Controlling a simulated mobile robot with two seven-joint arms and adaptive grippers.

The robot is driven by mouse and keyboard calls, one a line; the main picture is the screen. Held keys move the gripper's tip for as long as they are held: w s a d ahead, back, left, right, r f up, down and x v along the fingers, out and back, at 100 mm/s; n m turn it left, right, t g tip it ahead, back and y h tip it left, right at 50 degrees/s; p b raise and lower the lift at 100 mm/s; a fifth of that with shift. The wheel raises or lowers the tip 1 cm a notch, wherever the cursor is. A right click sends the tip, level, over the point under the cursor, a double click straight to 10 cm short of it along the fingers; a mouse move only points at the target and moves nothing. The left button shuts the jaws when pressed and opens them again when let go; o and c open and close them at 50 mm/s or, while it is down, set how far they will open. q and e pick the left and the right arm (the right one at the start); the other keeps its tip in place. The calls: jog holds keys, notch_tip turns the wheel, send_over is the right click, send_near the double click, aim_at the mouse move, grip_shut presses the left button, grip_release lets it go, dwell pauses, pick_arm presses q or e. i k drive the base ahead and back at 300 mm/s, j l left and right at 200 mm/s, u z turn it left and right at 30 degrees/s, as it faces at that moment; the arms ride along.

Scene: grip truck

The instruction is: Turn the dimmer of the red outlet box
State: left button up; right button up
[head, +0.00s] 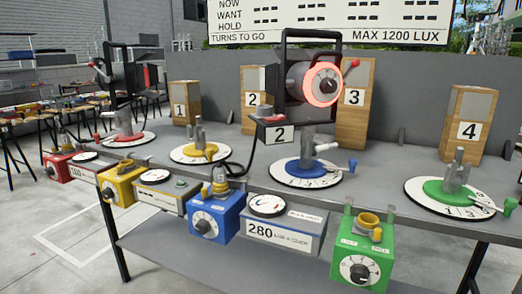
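The red outlet box (64,166) hangs at the far left end of the table's front edge. A small round dimmer knob (51,171) shows on its front, too small to read its setting. Neither of my grippers is in view.
Yellow (123,184), blue (214,214) and green (362,255) outlet boxes line the front edge of the grey table (375,195).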

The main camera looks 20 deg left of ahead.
aim_at(50, 171)
jog(key=u, duration=1.9)
jog(key=i+j+z, duration=0.1)
jog(key=z, duration=0.6)
jog(key=i+j+z, duration=0.35)
jog(key=i+j, duration=0.15)
jog(key=j, duration=0.2)
jog(key=i+j+z, duration=0.2)
jog(key=i+j, duration=0.05)
jog(key=j, duration=0.1)
